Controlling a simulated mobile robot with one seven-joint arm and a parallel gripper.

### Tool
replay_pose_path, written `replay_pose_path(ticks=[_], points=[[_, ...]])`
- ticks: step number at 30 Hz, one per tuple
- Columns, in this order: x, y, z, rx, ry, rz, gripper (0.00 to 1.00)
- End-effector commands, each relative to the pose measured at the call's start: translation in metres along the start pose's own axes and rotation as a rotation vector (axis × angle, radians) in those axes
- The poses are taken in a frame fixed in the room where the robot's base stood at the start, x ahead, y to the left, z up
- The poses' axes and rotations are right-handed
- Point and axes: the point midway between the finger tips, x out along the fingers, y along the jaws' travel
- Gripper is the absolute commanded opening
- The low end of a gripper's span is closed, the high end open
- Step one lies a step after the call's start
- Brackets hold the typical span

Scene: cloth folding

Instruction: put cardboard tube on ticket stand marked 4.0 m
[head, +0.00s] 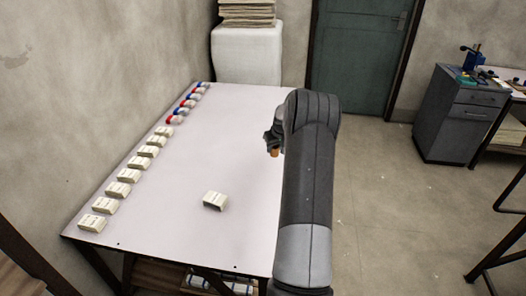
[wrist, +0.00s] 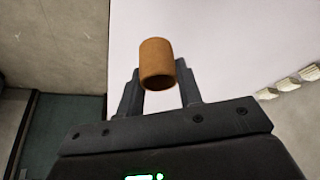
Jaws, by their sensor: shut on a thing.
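My gripper (head: 273,143) is at the right part of the white table, mostly hidden by my own arm in the head view. It is shut on the cardboard tube (head: 275,153), a short brown cylinder. In the wrist view the tube (wrist: 157,62) sits between the two dark fingers (wrist: 160,90), held above the table. Several cream ticket stands (head: 130,175) line the left edge of the table. Their markings are too small to read, so I cannot tell which is 4.0 m. One more cream stand (head: 215,201) lies alone near the front middle.
Several red, white and blue items (head: 186,103) continue the row at the table's back left. The middle of the white table (head: 225,130) is clear. A wall runs along the left side. A white block with stacked sheets (head: 246,50) stands behind the table.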

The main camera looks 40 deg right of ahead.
Motion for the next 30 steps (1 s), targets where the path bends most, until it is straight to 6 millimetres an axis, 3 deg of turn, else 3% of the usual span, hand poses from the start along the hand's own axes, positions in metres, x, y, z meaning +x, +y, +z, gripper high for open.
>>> replay_pose_path(ticks=[4,8,24,30], points=[[-0.01,0.003,0.007,-0.027,-0.001,-0.012,0.12],[-0.016,-0.011,0.015,-0.125,0.0,-0.053,0.12],[-0.065,-0.141,0.073,-0.99,0.0,-0.412,0.12],[-0.085,-0.177,0.095,-1.269,-0.001,-0.525,0.12]])
